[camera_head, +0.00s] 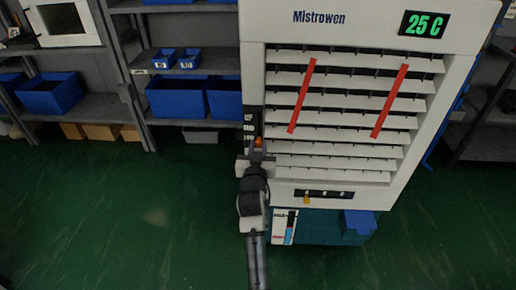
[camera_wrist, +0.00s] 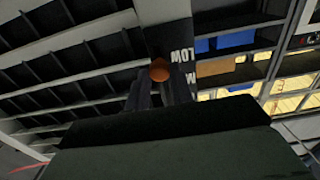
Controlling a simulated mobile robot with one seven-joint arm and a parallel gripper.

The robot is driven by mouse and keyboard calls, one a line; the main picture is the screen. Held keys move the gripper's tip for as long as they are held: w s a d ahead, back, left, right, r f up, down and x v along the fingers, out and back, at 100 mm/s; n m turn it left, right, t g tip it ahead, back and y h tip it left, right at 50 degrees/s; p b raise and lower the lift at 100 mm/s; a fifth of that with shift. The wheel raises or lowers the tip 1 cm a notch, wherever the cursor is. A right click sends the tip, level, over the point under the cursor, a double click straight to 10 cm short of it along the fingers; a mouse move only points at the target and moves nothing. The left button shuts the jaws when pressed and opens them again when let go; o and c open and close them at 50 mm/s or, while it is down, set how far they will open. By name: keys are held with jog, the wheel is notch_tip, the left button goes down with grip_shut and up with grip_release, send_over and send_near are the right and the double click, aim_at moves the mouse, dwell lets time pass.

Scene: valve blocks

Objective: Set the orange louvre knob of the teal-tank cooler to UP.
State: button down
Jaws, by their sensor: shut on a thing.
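The white cooler (camera_head: 370,22) marked Mistrowen stands over a teal tank (camera_head: 325,228). Its orange louvre knob (camera_head: 258,142) sits at the left edge of the louvres, beside a dark strip of white labels (camera_head: 249,120). The top label seems to read UP; the knob is well below it, in the strip's lower part. My gripper (camera_head: 257,152) is at the knob, coming from below. In the wrist view the knob (camera_wrist: 159,70) shows between the fingertips of my gripper (camera_wrist: 160,85), which is shut on it. An inverted LOW label (camera_wrist: 182,56) is close by. My fingers hide part of the strip.
Two red ribbons (camera_head: 302,95) (camera_head: 390,100) slant across the white louvres (camera_head: 335,118). A lower panel (camera_head: 324,194) has small controls, one yellow. Shelves with blue bins (camera_head: 180,98) stand behind at left. The green floor (camera_head: 120,210) at left is clear.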

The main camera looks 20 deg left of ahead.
notch_tip(320, 180, up, 9)
jog(key=p, duration=0.4)
jog(key=shift+f+p, duration=0.2)
jog(key=shift+p, duration=0.1)
jog(key=c, duration=1.3)
grip_release()
jog(key=shift+o, duration=0.5)
jog(key=shift+f, duration=0.1)
jog(key=shift+s+f, duration=0.1)
jog(key=shift+s, duration=0.2)
jog(key=b+v, duration=0.3)
jog(key=v, duration=1)
jog(key=shift+r+b, duration=0.2)
jog(key=shift+b, duration=0.2)
